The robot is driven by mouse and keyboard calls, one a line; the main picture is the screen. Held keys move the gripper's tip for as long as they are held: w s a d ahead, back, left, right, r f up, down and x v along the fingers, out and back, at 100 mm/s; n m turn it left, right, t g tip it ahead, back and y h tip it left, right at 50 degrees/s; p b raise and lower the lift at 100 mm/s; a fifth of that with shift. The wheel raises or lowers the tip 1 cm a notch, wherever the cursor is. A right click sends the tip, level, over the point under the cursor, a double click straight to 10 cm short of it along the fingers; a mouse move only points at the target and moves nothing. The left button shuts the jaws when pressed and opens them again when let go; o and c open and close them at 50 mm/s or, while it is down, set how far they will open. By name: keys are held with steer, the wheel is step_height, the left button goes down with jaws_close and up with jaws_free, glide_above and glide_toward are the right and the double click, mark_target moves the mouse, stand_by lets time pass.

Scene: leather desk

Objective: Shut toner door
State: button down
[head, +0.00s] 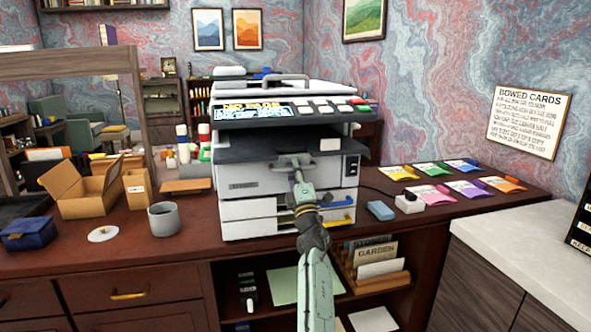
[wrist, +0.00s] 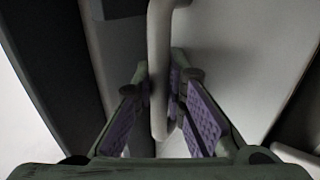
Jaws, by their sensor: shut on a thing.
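The printer (head: 230,212) stands on the dark wooden desk. Its toner door (head: 262,172) is the pale upright front panel below the dark output shelf, with a grey handle (head: 281,161) near its top. My gripper (head: 297,172) is at this handle, in front of the door. In the wrist view, the handle's bar (wrist: 159,50) runs between the purple-padded fingers of my gripper (wrist: 160,112), which is shut on it. The pale door surface (wrist: 235,60) shows behind the bar. My wrist hides part of the door, so I cannot tell how far it stands open.
A grey mug (head: 163,219), an open cardboard box (head: 85,192) and a blue box (head: 28,233) stand left of the printer. A blue block (head: 380,210) and several colourful packets (head: 430,194) lie to the right. Paper trays (head: 262,208) sit below the door.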

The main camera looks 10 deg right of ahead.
steer(key=c, duration=1.9)
jaws_free()
steer(key=shift+s, duration=0.1)
steer(key=shift+s+f, duration=0.15)
steer(key=shift+f, duration=0.05)
steer(key=v, duration=1.1)
steer(key=shift+s, duration=0.3)
